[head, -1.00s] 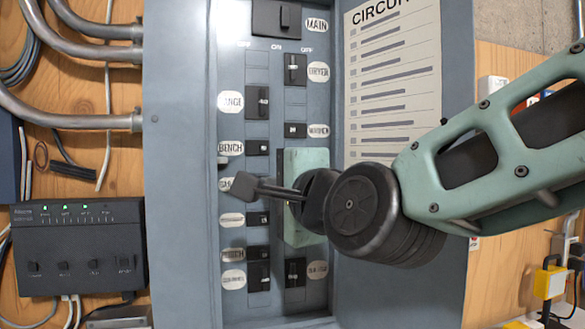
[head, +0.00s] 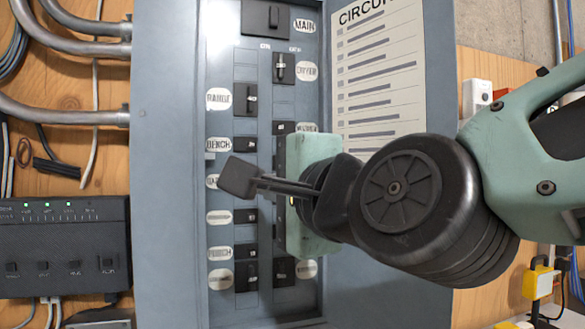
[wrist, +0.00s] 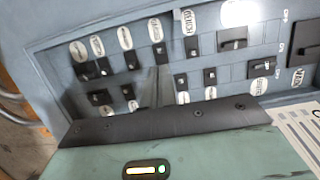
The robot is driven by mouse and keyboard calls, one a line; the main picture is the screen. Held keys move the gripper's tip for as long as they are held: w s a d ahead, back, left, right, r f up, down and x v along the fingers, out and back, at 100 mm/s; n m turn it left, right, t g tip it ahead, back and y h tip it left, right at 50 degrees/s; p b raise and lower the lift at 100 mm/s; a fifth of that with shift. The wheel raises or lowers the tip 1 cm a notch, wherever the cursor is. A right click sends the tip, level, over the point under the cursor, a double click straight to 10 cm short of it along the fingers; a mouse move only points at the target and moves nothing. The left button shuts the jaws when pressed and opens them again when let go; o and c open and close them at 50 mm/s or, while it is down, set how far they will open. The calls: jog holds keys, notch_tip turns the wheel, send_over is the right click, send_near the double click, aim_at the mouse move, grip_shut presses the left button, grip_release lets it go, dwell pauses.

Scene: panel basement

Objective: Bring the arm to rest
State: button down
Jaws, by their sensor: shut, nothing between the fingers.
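My gripper (head: 240,178) is shut and empty. In the head view its dark fingers point left, in front of the left breaker column of the grey circuit panel (head: 170,150), and hide part of a label there. The green wrist housing (head: 318,170) covers part of the right breaker column. My arm comes in from the right, across the panel's open door. In the wrist view the fingers (wrist: 155,85) point up at the rows of breakers on the panel (wrist: 55,60). I cannot tell whether the fingertips touch the panel.
Left of the panel are metal conduits (head: 75,111) and a black box (head: 70,240) with green lights. The circuit chart (head: 375,80) is at the upper right. A yellow plug (head: 540,282) hangs at the lower right.

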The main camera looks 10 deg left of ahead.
jog(key=shift+s+d, duration=0.15)
jog(key=shift+s, duration=0.15)
jog(key=shift+f, duration=0.1)
jog(key=s+d+f+n+g+h+b, duration=0.1)
jog(key=s+d+f+n+g+h, duration=0.2)
jog(key=f, duration=0.7)
jog(key=d+f+n+g+h+b, duration=0.1)
jog(key=d+f+n+g+h, duration=0.15)
jog(key=d+f+n, duration=0.6)
jog(key=s+d+f+n+g+h+b, duration=0.1)
jog(key=s+d+f+n+g+h, duration=0.1)
jog(key=s+d+f, duration=0.3)
jog(key=s+d+f+n+g+h+b, duration=0.1)
jog(key=s+d+f+n+g+h, duration=0.2)
jog(key=d+f, duration=0.7)
jog(key=s+f+g+h, duration=0.2)
jog(key=s, duration=0.1)
jog(key=shift+d+f, duration=0.15)
jog(key=shift+f, duration=0.15)
